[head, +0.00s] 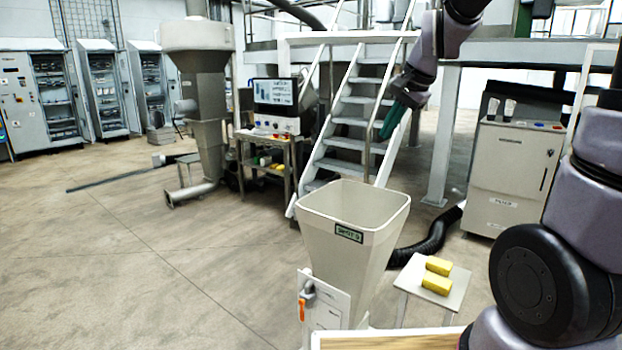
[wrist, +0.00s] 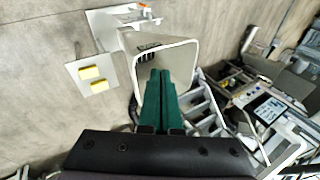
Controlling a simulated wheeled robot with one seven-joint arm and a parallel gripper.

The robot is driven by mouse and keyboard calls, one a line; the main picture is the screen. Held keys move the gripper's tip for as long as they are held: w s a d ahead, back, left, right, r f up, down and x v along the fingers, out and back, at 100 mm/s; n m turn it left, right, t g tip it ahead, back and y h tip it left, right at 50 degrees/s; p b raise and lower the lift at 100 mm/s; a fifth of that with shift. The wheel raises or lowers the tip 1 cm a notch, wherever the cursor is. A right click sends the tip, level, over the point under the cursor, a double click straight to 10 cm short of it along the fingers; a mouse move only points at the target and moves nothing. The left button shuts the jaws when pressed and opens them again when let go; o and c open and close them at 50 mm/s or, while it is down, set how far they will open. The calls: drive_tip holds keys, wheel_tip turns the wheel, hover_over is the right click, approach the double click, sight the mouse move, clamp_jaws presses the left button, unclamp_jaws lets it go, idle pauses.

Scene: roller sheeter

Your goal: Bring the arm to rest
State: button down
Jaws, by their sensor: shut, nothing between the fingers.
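My gripper (head: 393,120) is raised in the air in the head view, in front of the stairs and above the hopper. Its green fingers show in the wrist view (wrist: 159,84), lying side by side and closed with nothing between them. My arm reaches in from the right side of the head view, bent up past the top edge.
A cream hopper (head: 322,262) with an open top stands below my gripper. Two yellow blocks (head: 437,284) lie on a small white stand (head: 411,302) beside it. White stairs (head: 352,125) rise behind. A grey cabinet (head: 512,170) stands right.

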drive_tip(key=s+d+r+n+t, duration=0.1)
drive_tip(key=s+d+r+n, duration=0.1)
drive_tip(key=s, duration=0.7)
drive_tip(key=s+d+r+n+h, duration=0.1)
drive_tip(key=s+d+r+n, duration=0.2)
drive_tip(key=s, duration=0.6)
drive_tip(key=shift+s+d+r+t, duration=0.25)
drive_tip(key=shift+d+r+t, duration=0.15)
drive_tip(key=shift+d, duration=0.45)
